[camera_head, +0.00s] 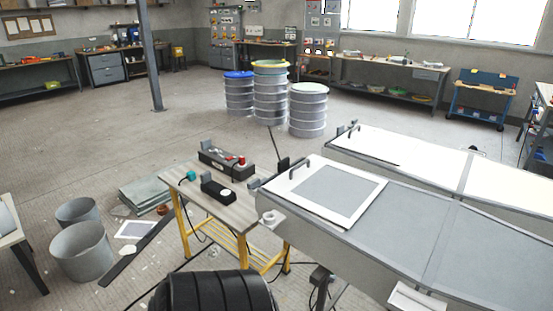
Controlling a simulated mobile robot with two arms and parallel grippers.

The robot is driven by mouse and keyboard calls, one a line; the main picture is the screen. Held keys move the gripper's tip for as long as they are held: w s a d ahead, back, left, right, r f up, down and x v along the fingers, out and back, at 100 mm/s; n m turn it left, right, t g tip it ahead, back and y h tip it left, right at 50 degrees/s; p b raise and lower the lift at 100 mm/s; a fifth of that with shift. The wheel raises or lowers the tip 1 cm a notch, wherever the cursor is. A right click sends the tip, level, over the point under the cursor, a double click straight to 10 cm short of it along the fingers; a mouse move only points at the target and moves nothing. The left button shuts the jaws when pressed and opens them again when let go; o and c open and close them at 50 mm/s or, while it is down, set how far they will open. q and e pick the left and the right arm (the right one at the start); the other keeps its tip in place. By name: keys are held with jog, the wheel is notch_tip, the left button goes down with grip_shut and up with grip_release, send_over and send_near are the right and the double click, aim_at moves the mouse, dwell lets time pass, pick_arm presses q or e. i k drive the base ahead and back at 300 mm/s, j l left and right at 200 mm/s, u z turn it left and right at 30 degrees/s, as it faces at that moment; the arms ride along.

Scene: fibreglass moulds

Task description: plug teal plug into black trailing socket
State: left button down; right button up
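A small teal plug (191,175) is at the left edge of a small wooden-topped table with yellow legs (187,186). A long black socket block (224,160) lies along the back of this table, with a red item at its right end. A shorter black block (217,190) with a pale round top lies nearer the front. I cannot tell which block is the trailing socket. The plug is apart from both blocks. I cannot make out either of my grippers in this view.
A large grey mould (410,220) with a white-framed panel (334,191) stands right of the table. Grey buckets (80,250) and stacked sheets (145,193) are on the floor at left. A black ribbed object (215,290) fills the bottom centre. Drums (308,110) stand behind.

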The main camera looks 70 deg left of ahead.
aim_at(224, 195)
jog(key=u, duration=2.95)
